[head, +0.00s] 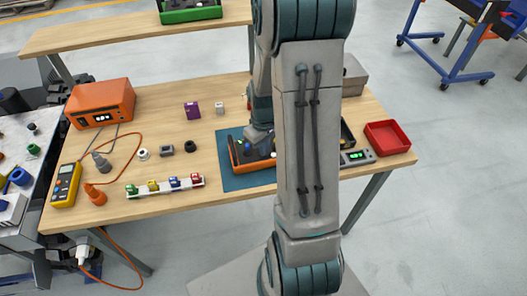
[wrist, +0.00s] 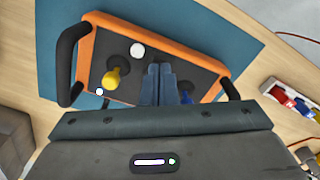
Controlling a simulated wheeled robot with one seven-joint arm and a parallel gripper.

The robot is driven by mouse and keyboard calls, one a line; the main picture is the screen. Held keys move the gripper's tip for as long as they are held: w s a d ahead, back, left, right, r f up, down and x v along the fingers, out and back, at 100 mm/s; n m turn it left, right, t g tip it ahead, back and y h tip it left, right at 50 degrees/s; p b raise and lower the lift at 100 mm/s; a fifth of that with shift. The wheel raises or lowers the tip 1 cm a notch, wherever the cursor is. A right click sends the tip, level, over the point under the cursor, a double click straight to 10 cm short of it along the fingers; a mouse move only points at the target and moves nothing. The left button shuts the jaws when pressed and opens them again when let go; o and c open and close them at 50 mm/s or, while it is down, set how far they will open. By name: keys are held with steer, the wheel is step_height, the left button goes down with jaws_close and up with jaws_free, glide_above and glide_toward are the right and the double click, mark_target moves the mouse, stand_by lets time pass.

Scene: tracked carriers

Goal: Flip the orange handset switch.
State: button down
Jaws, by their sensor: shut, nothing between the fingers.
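The orange handset (head: 236,158) lies on a blue mat (head: 228,180) on the wooden table, partly hidden by my arm in the head view. In the wrist view the handset (wrist: 89,42) has a dark face and black side handles. A yellow lever (wrist: 112,77), a white round part (wrist: 138,50) and a small white dot (wrist: 100,92) are on its face. A blue part (wrist: 186,96) shows right beside my fingers. My gripper (wrist: 160,68) is shut and empty, over the handset's face; I cannot tell whether the fingertips touch it. Which part is the switch is unclear.
A rail with several coloured plugs (head: 165,188) lies left of the mat. An orange box (head: 101,103), a yellow meter (head: 66,184) and an orange cable are further left. A red tray (head: 387,138) and a grey device (head: 357,157) are on the right.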

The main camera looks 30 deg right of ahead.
steer(key=shift+f+b, duration=0.35)
steer(key=shift+f, duration=0.1)
steer(key=shift+r, duration=0.1)
steer(key=shift+r+p, duration=2.5)
steer(key=shift+r, duration=0.9)
steer(key=s+a+r+m+t, duration=0.1)
steer(key=s+a+r, duration=0.5)
steer(key=r, duration=0.3)
steer(key=s+a+r+m+t, duration=0.1)
steer(key=s+a+r+t, duration=0.1)
steer(key=s+a+r, duration=0.3)
step_height(320, 180, up, 5)
steer(key=shift+s+a+f+m+t, duration=0.1)
steer(key=shift+s+a+m+t, duration=0.25)
steer(key=shift+s, duration=0.55)
steer(key=shift+a, duration=0.15)
